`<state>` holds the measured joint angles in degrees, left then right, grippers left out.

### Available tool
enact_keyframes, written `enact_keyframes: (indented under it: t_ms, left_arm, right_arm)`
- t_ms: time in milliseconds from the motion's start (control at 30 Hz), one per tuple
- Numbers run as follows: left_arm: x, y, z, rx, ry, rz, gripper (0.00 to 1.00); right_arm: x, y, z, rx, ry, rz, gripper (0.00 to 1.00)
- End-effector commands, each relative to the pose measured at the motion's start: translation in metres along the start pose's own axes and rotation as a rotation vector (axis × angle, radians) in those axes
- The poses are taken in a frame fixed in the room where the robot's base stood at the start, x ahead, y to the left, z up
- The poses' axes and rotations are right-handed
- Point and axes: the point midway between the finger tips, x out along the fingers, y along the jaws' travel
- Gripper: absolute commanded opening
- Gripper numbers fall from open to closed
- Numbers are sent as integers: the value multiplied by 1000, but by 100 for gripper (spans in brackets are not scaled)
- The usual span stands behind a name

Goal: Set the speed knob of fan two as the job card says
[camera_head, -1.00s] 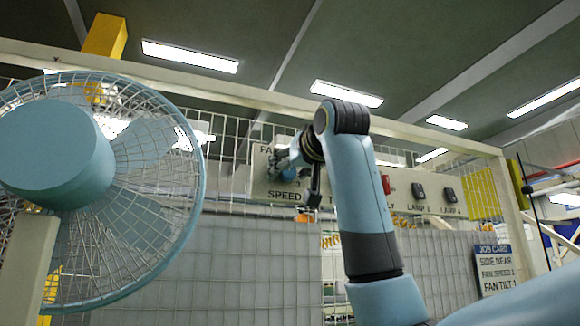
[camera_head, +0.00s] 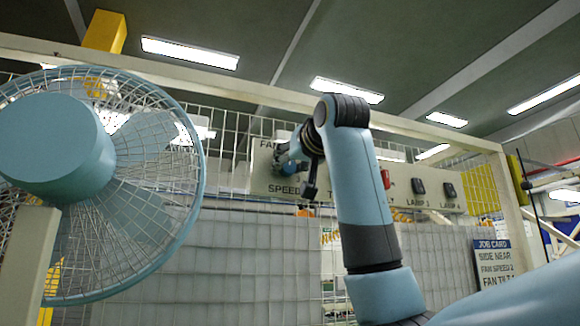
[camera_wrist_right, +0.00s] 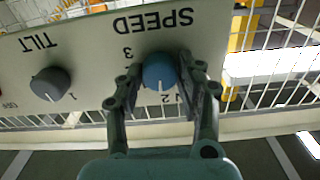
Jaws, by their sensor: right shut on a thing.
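The blue speed knob (camera_wrist_right: 158,72) sits on a pale panel under the word SPEED, which appears upside down in the right wrist view. My right gripper (camera_wrist_right: 167,85) is shut on it, one finger on each side. In the head view the right gripper (camera_head: 290,155) is at the panel (camera_head: 345,188) and hides most of the knob. A white mark shows on the knob's lower edge; its exact setting is hard to tell. The job card (camera_head: 493,262) reads side near, fan speed 2, and a fan tilt line. My left gripper is not in view.
A grey tilt knob (camera_wrist_right: 50,83) is beside the speed knob on the same panel. Red and dark switches (camera_head: 419,187) are farther right. A large blue fan (camera_head: 100,190) stands at the left, before a wire mesh fence.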

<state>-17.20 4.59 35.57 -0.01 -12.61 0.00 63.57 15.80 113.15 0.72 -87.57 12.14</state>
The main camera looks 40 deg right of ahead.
Motion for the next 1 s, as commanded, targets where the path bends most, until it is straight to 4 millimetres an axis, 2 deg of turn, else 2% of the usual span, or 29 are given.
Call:
enact_keyframes:
  t_ms: [1000]
  left_arm:
    - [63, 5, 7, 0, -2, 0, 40]
  right_arm:
    - [0, 4, 4, 916, 2, 0, 4]
